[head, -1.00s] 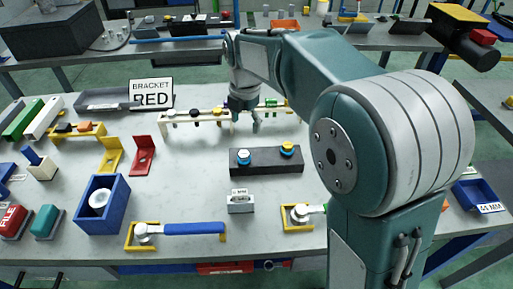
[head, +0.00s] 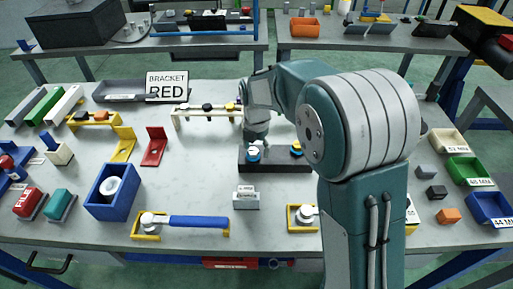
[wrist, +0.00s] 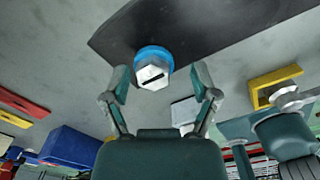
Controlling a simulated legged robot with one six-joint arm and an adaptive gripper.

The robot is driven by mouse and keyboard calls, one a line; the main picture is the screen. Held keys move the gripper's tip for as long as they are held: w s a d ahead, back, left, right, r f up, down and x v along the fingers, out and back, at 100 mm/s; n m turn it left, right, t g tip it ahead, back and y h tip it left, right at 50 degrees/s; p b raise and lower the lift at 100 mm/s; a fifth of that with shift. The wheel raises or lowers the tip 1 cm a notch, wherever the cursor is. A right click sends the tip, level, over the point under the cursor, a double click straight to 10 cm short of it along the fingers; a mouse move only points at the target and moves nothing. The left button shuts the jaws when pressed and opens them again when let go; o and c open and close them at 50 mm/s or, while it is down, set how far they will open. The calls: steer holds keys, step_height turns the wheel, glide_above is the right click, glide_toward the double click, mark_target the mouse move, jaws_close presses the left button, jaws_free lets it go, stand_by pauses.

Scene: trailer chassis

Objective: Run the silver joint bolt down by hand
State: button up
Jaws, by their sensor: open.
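The silver hex bolt (wrist: 152,76) has a dark slot across its head and sits in a blue collar (wrist: 151,54). It stands on a long dark block (wrist: 200,25), and in the head view the bolt with its blue collar (head: 253,155) is at the block's left end. My gripper (wrist: 161,71) is open in the wrist view, with one finger on each side of the bolt head and gaps visible. In the head view my gripper (head: 257,142) hangs just over the bolt and partly hides it. I cannot tell its exact height above the head.
A small labelled grey block (head: 246,199) lies in front. A wrench with blue handle (head: 198,221) lies in a yellow holder. A low rack (head: 208,110) stands behind; open table lies left of the block.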

steer(key=shift+a+f, duration=0.15)
steer(key=shift+a, duration=0.7)
steer(key=c, duration=0.4)
steer(key=shift+d, duration=0.25)
steer(key=c, duration=0.5)
steer(key=shift+d, duration=0.3)
jaws_close()
steer(key=shift+a, duration=0.15)
steer(key=shift+m, duration=0.3)
